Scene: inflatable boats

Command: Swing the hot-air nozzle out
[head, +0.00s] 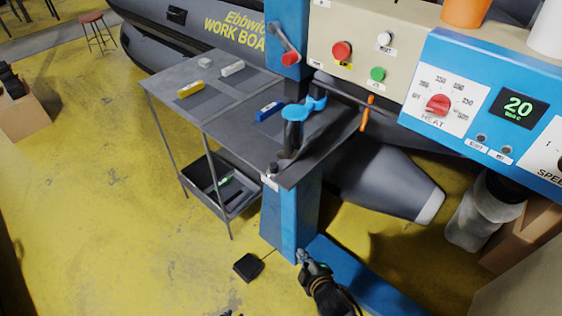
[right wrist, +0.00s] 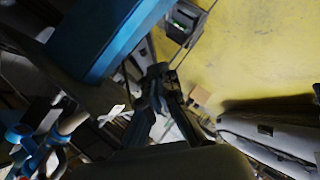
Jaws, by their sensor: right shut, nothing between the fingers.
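The hot-air machine has a blue column (head: 285,215). A grey lever with a red knob (head: 290,59) is on the column's upper part. A dark upright cylinder with a bright blue curved piece (head: 303,109) stands at the table's right end; I cannot tell for sure whether it is the hot-air nozzle. My right gripper (head: 303,257) is low in front of the column's foot, well below these parts, shut and empty. Its dark fingers also show in the right wrist view (right wrist: 158,76). My left gripper is not in view.
A grey table (head: 170,90) carries yellow, white and blue small items. A blue heat panel (head: 480,100) and a beige button panel (head: 365,35) overhang at the right. A grey inflatable boat (head: 190,50) lies behind.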

